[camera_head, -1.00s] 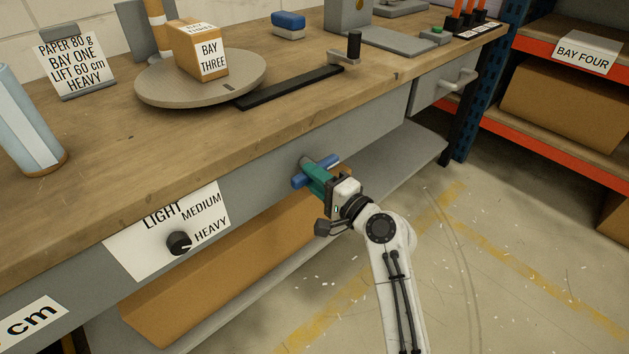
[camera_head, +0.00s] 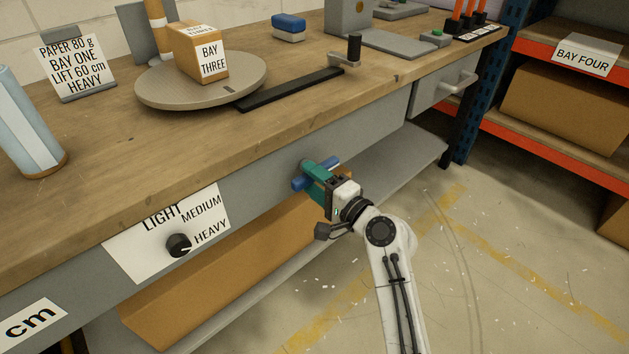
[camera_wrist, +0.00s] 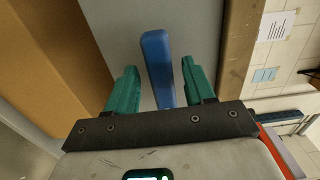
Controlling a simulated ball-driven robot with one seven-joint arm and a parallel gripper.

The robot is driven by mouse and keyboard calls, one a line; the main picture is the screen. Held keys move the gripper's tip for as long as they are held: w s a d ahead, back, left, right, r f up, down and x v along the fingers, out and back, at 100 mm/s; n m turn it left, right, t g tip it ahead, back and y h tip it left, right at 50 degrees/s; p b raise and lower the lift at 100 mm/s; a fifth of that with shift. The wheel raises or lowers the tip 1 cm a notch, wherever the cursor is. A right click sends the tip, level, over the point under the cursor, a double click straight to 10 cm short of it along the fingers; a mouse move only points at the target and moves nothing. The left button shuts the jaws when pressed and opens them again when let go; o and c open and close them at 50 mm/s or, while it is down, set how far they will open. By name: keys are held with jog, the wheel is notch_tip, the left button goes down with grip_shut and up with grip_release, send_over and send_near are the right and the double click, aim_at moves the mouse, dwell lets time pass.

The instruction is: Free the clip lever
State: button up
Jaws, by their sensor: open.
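The clip lever is a blue bar (camera_wrist: 157,62) on the grey front panel below the bench top. In the head view its blue ends (camera_head: 300,184) show on either side of my gripper (camera_head: 315,172). In the wrist view my gripper (camera_wrist: 160,80) is open, with one green finger on each side of the blue lever. Gaps show between the lever and both fingers, so they look apart from it. The lever's mount is hidden behind the gripper in the head view.
A black knob (camera_head: 179,245) on a LIGHT/MEDIUM/HEAVY plate is left of the lever. A drawer handle (camera_head: 458,83) is to the right. The wooden bench edge (camera_head: 250,152) overhangs above. A cardboard box (camera_head: 215,265) sits below on the lower shelf.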

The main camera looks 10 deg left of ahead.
jog(key=shift+d, duration=0.1)
jog(key=p+v, duration=0.2)
jog(key=v, duration=0.8)
jog(key=shift+s+d, duration=0.25)
jog(key=s+d+f+n+g+h, duration=0.35)
jog(key=s+d+f, duration=0.35)
jog(key=s+f, duration=0.3)
jog(key=s+d+f+n+g+h, duration=0.15)
jog(key=s+d+h, duration=0.25)
jog(key=s+d, duration=0.4)
jog(key=s+d+f+n+g+h, duration=0.1)
jog(key=s+d+f+g+h, duration=0.2)
jog(key=s+d, duration=0.5)
jog(key=s+d+f+n+g+h, duration=0.1)
jog(key=s+d+f+g+h, duration=0.25)
jog(key=s, duration=0.75)
notch_tip(320, 180, up, 25)
jog(key=d+t+p, duration=0.1)
jog(key=p, duration=2.4)
jog(key=shift+w, duration=0.35)
